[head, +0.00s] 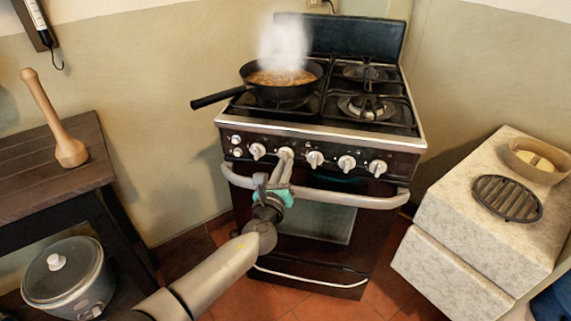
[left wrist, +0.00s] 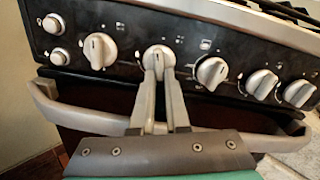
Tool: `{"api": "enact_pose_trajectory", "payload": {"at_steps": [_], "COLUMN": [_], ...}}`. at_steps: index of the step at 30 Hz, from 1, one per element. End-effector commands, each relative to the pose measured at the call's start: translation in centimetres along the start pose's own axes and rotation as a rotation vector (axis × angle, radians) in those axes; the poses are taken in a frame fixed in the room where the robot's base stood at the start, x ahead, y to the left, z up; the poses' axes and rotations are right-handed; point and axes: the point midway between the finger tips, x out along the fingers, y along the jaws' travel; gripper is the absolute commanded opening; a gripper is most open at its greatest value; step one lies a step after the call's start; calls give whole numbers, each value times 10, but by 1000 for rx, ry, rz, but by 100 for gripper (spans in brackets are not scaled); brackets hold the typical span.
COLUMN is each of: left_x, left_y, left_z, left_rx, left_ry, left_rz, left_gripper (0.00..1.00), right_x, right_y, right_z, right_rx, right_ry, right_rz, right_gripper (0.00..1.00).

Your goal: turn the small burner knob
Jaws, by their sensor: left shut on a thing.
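The stove (head: 325,140) has a row of several white knobs on its dark front panel. My left gripper (head: 284,168) reaches up to the second large knob from the left (head: 286,153). In the left wrist view the two fingers (left wrist: 159,75) are shut on that knob (left wrist: 158,56), one on each side, hiding its lower part. The knob to its left (left wrist: 100,50) and the one to its right (left wrist: 212,72) are apart from the fingers. I cannot tell from the markings which burner the gripped knob serves. My right gripper is not in view.
The oven handle (head: 335,197) runs just below the knobs, under my left gripper. A steaming pan (head: 257,72) sits on a left burner, its handle sticking out left. A wooden table (head: 40,160) stands at the left, a stone counter (head: 455,190) at the right.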

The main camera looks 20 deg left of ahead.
Motion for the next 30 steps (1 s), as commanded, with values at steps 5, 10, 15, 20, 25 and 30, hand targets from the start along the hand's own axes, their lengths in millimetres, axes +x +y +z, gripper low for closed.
{"api": "enact_pose_trajectory", "payload": {"at_steps": [5,10,15,20,25,30], "left_x": [0,0,0,0,0,0], "left_y": [2,4,4,4,5,5], "left_z": [1,1,1,1,1,1], "left_rx": [134,225,282,308,315,315], "left_ry": [1,0,0,0,-1,-1], "left_rz": [0,1,0,0,0,0], "left_gripper": [0,0,0,0,0,0], "right_x": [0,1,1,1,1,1], "right_y": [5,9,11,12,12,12], "right_z": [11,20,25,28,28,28], "right_rx": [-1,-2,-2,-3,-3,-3], "right_ry": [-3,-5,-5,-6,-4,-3], "right_rz": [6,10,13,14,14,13], "right_gripper": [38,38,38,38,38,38]}}
